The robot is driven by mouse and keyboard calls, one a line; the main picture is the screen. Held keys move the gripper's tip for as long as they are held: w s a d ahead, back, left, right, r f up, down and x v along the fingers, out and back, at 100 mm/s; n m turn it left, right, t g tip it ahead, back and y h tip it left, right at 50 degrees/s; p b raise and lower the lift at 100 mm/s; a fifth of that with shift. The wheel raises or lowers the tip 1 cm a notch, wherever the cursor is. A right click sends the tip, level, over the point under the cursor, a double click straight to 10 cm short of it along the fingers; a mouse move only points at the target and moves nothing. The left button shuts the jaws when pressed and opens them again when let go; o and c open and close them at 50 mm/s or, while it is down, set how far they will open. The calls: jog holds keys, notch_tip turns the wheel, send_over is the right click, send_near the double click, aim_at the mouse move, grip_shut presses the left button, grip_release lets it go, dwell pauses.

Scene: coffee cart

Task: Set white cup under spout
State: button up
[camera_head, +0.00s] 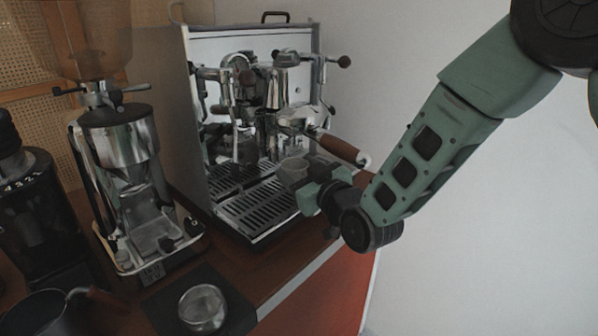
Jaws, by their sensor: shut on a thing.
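A pale cup (292,170), greyish in this light, is at the end of my gripper (304,182). My gripper is shut on it and reaches in from the right. The cup looks upright, just over the drip tray (262,209) of the espresso machine (254,55). The portafilter (297,117) with a brown wooden handle (338,148) sits above and behind the cup. I cannot tell whether the cup touches the tray grid. The spout outlet is too small to make out, and my gripper hides part of the cup.
A chrome grinder (118,135) stands left of the machine. A small metal or glass bowl (203,306) rests on a dark mat (160,297) in front. A dark pitcher (45,314) is at the lower left. The counter's front edge runs close below my gripper.

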dwell(0.3)
jog(key=o, duration=1.2)
jog(key=shift+o, duration=0.2)
jog(key=p+v, duration=1.3)
jog(key=v, duration=0.4)
jog(key=shift+s+d+p, duration=0.15)
jog(key=shift+p, duration=0.25)
